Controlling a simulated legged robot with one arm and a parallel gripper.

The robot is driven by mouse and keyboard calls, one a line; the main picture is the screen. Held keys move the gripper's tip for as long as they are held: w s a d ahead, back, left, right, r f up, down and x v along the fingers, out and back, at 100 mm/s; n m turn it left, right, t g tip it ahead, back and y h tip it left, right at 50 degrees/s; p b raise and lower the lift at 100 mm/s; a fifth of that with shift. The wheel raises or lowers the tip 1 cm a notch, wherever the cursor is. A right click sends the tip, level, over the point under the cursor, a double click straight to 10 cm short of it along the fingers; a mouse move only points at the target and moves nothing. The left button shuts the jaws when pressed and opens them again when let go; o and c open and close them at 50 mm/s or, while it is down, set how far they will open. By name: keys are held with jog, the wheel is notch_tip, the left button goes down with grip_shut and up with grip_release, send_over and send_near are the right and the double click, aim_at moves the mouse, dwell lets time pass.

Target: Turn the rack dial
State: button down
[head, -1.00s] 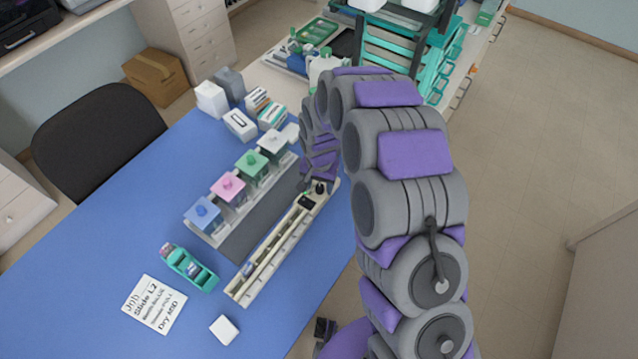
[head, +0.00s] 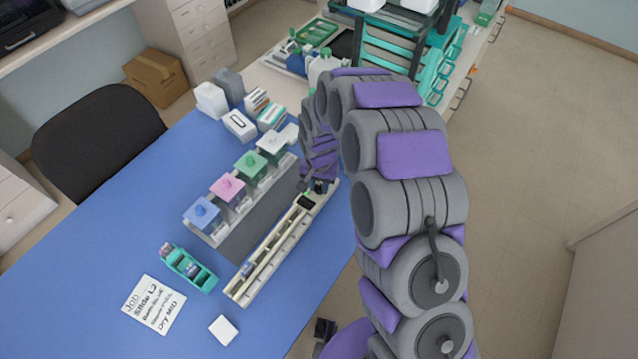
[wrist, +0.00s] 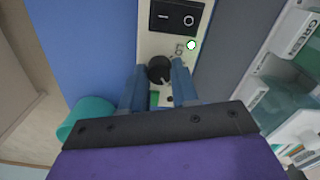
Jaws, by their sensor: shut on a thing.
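The rack (head: 262,262) is a long cream strip on the blue table in the head view. Its control end (wrist: 152,45) fills the top middle of the wrist view. The black round rack dial (wrist: 159,70) sits there, below a black rocker switch (wrist: 176,17) and beside a small pale light (wrist: 191,45). My gripper (wrist: 160,68) is shut on the dial, one blue-grey finger on each side. In the head view my gripper (head: 312,187) is over the far end of the rack, and the dial is hard to make out there.
Jars with blue (head: 202,212), pink (head: 228,187), green and white lids stand in a row left of the rack. A teal slide holder (head: 190,270), a written card (head: 153,305) and a white block (head: 223,330) lie near its front end. Table left of these is clear.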

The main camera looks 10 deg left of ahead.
jog(key=shift+n, duration=0.3)
jog(key=n+p, duration=0.1)
jog(key=n, duration=0.3)
jog(key=shift+n, duration=0.3)
jog(key=n+p, duration=0.1)
jog(key=n, duration=0.3)
jog(key=shift+a+n, duration=0.1)
jog(key=shift+n, duration=0.2)
jog(key=n+p, duration=0.1)
jog(key=n, duration=0.9)
jog(key=c, duration=0.8)
grip_release()
jog(key=shift+c, duration=0.2)
